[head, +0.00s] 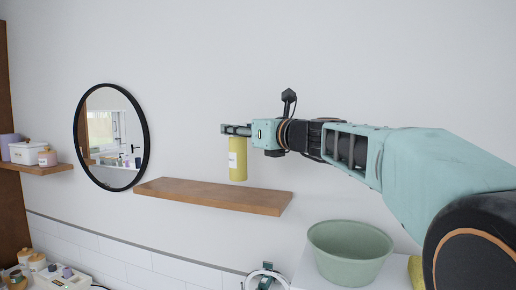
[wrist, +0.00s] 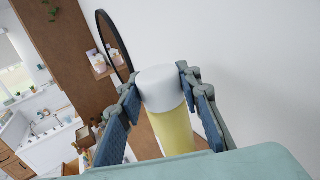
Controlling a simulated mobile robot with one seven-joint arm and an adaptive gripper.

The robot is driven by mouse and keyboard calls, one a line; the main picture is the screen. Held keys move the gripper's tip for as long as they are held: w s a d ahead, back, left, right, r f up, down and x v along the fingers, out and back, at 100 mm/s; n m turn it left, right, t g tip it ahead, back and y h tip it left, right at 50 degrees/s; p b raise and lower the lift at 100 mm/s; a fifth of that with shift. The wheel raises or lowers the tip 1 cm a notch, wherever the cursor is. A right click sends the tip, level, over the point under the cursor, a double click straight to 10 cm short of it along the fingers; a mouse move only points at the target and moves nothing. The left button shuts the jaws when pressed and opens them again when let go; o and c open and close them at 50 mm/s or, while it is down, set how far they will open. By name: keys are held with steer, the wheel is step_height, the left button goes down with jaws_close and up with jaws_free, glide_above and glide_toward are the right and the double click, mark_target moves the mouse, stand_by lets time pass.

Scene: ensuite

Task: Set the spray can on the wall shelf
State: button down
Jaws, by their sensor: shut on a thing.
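The spray can (head: 237,158) is yellow with a pale label and hangs upright from my gripper (head: 236,130). In the wrist view the can (wrist: 170,125) shows its white cap between the two fingers of my gripper (wrist: 160,90), which is shut on it. The wall shelf (head: 210,195) is a bare brown wooden board below the round mirror's right side. In the head view the can's bottom appears just above or in front of the shelf's top; I cannot tell whether it touches.
A round black-framed mirror (head: 76,135) hangs left of the shelf. Another shelf (head: 50,169) at far left holds containers. A green basin (head: 350,250) stands on a white surface at lower right. The wall shelf is clear along its length.

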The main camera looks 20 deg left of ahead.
mark_target(246, 145)
steer(key=shift+w+d+f+b, duration=0.15)
steer(key=shift+f+b, duration=0.1)
steer(key=shift+f, duration=0.75)
steer(key=shift+w+d+f+b, duration=0.1)
steer(key=shift+w+f+b, duration=0.1)
steer(key=shift+f, duration=0.9)
steer(key=c, duration=1.4)
jaws_free()
steer(key=b+v, duration=0.3)
steer(key=v, duration=0.9)
